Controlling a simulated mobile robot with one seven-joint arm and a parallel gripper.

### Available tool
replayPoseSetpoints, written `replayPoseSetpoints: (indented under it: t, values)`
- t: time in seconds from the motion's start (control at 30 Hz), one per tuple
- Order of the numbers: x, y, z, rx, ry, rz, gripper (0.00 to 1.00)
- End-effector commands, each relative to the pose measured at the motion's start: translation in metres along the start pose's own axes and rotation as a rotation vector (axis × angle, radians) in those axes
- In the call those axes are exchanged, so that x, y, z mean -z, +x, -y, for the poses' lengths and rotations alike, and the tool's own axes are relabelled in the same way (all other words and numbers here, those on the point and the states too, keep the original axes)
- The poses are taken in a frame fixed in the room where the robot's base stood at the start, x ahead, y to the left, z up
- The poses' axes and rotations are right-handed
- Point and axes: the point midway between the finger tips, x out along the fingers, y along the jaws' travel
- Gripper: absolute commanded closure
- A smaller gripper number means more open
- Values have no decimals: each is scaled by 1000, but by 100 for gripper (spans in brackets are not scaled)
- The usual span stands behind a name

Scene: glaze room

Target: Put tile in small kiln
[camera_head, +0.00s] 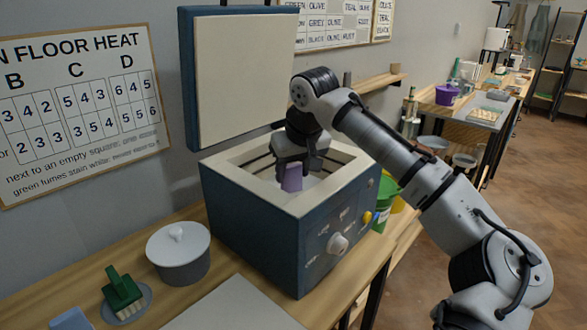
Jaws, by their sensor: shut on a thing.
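The small kiln (245,215) is a dark blue box with a cream rim, standing on a wooden bench. Its lid (245,80) is raised upright behind it, so the chamber is open from above. My gripper (291,170) reaches down into the kiln opening. It is shut on a purple tile (291,180), which hangs upright below the fingers within the opening. The kiln floor is mostly hidden by the front wall and my gripper, so I cannot tell whether the tile touches it.
A grey lidded pot (180,255) and a green brush (122,290) on a round dish stand left of the kiln. A pale board (235,305) lies in front. A green bucket (384,200) is right of the kiln. A floor heat chart (80,110) hangs on the left wall.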

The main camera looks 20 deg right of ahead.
Motion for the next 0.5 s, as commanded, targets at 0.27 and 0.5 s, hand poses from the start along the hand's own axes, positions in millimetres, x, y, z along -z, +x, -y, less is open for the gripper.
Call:
replayPoseSetpoints:
  t: [0.27,0.5]
  values:
    - [0,0,0,1,0,0,33]
    - [1,-2,0,0,0,0,33]
